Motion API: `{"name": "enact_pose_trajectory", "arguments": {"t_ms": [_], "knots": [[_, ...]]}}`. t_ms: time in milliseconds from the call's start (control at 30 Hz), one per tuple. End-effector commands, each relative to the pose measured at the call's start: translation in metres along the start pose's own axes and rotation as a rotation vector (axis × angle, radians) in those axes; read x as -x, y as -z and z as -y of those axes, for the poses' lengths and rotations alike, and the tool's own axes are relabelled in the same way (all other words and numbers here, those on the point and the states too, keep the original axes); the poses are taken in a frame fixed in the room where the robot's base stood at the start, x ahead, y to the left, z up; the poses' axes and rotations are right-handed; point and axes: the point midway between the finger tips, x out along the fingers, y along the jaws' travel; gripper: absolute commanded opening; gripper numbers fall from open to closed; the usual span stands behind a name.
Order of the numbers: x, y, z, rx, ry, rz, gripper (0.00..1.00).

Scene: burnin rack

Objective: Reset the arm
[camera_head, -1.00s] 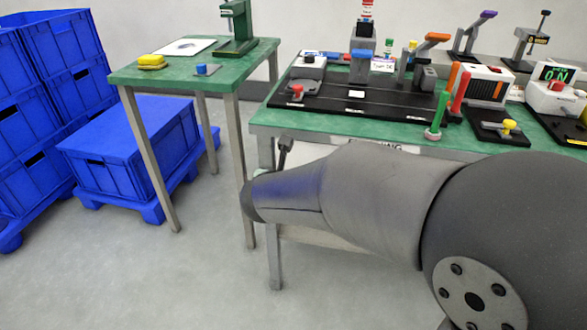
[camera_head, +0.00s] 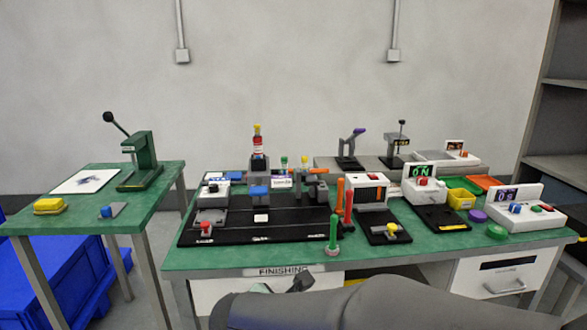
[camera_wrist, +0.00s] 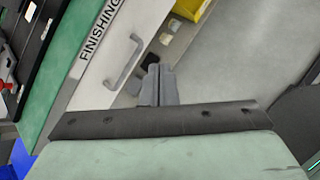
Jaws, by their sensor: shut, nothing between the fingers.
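My gripper (camera_wrist: 159,84) shows in the wrist view with its two grey fingers together and nothing between them. It is in front of a white drawer front (camera_wrist: 120,58) with a bar handle, under the green bench edge marked FINISHING. In the head view my arm lies low across the bottom edge, in front of the green workbench (camera_head: 240,258). My gripper's fingers are hard to make out in the head view.
The bench holds a black fixture board (camera_head: 285,222), a red-button box (camera_head: 425,190) and a control box (camera_head: 528,212). A side table (camera_head: 105,205) carries a green press (camera_head: 142,160). Blue crates (camera_head: 60,285) stand at left. A yellow bin (camera_wrist: 192,8) shows beyond the drawer.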

Motion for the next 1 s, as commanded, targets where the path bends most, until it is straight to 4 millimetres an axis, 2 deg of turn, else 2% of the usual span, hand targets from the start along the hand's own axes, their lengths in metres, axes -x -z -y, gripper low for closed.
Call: {"name": "enact_pose_trajectory", "arguments": {"t_ms": [33, 100, 200, 333, 400, 500, 667, 1000], "knots": [[0.024, -0.049, 0.019, -0.207, 0.105, -0.007, 0.00], [0.039, -0.083, 0.056, -0.506, 0.250, -0.019, 0.00], [0.071, -0.116, 0.102, -0.938, 0.448, -0.018, 0.00], [0.117, -0.137, 0.141, -1.457, 0.678, 0.000, 0.00], [0.137, -0.142, 0.151, -1.685, 0.776, 0.010, 0.00], [0.158, -0.143, 0.159, -1.924, 0.883, 0.023, 0.00], [0.169, -0.141, 0.161, -2.096, 0.961, 0.029, 0.00], [0.169, -0.141, 0.161, -2.100, 0.963, 0.029, 0.00]]}}
